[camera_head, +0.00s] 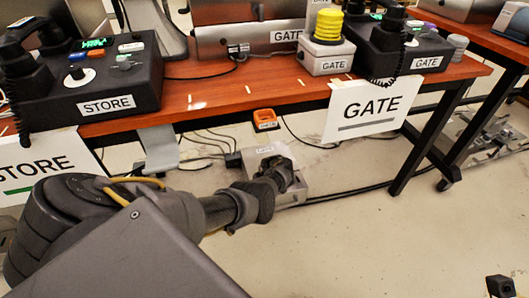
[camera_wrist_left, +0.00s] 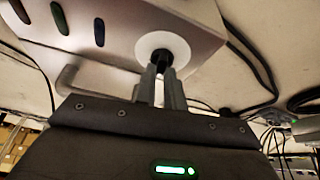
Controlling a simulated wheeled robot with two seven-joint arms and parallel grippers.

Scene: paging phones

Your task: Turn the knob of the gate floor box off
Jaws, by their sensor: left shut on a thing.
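The gate floor box (camera_head: 292,194) is a grey metal box on the floor under the table, partly covered by my left gripper (camera_head: 284,176) in the head view. In the left wrist view the box (camera_wrist_left: 117,50) shows coloured oval parts and a white disc (camera_wrist_left: 151,39) with a small black knob (camera_wrist_left: 160,58) at its middle. My left gripper (camera_wrist_left: 161,80) is shut on the knob, its two fingers on either side of it. The fingers hide part of the knob, so its setting cannot be read.
The orange-brown table (camera_head: 215,96) stands above the box. It carries the STORE box (camera_head: 115,85), the GATE phone box (camera_head: 405,55) and a yellow button (camera_head: 328,25). Cables (camera_head: 345,194) lie on the floor. A dark piece shows at the bottom right, perhaps my right gripper (camera_head: 501,287).

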